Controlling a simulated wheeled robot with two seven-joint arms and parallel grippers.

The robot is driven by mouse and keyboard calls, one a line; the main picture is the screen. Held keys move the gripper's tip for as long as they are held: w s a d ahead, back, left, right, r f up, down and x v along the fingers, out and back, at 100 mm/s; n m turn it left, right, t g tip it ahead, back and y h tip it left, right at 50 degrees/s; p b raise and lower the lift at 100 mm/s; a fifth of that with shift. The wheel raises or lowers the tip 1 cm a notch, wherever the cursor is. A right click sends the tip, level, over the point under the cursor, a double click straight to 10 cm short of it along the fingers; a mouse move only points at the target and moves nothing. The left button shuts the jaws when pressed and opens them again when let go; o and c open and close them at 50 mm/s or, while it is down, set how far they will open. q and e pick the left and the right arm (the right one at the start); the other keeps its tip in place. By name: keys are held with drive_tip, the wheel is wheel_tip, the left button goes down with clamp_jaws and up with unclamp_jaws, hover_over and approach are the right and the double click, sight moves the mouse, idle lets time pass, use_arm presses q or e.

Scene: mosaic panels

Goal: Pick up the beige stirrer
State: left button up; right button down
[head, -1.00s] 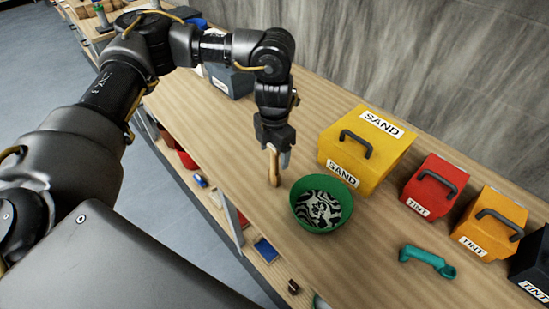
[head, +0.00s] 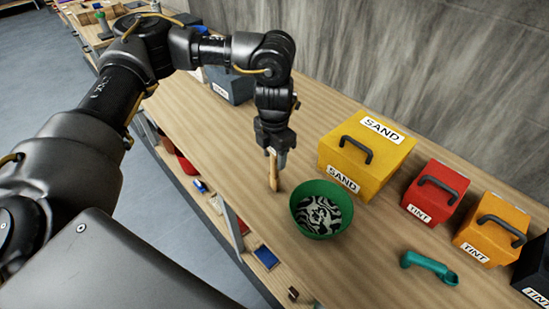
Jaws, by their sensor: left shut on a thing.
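The beige stirrer (head: 273,172) is a slim wooden stick, upright, with its top between the fingers of my left gripper (head: 275,152). The gripper points down and is shut on it. The stirrer's lower end is at or just above the bench top; I cannot tell if it touches. It stands just left of the green bowl (head: 298,218), which holds a black and white swirled filling. My right gripper is not in view.
A yellow SAND box (head: 340,157) stands right of the gripper. A red TINT box (head: 425,196), an orange TINT box (head: 478,232) and a dark TINT box (head: 532,272) follow. A teal scoop (head: 430,266) lies in front. A grey box (head: 232,86) stands behind the arm.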

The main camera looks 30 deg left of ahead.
use_arm(q)
drive_tip(key=shift+r, duration=0.35)
drive_tip(key=s+d+r+b, duration=0.6)
drive_tip(key=s+d+r, duration=0.1)
drive_tip(key=d+r, duration=0.4)
drive_tip(key=shift+s+d+r, duration=0.35)
drive_tip(key=shift+d, duration=0.05)
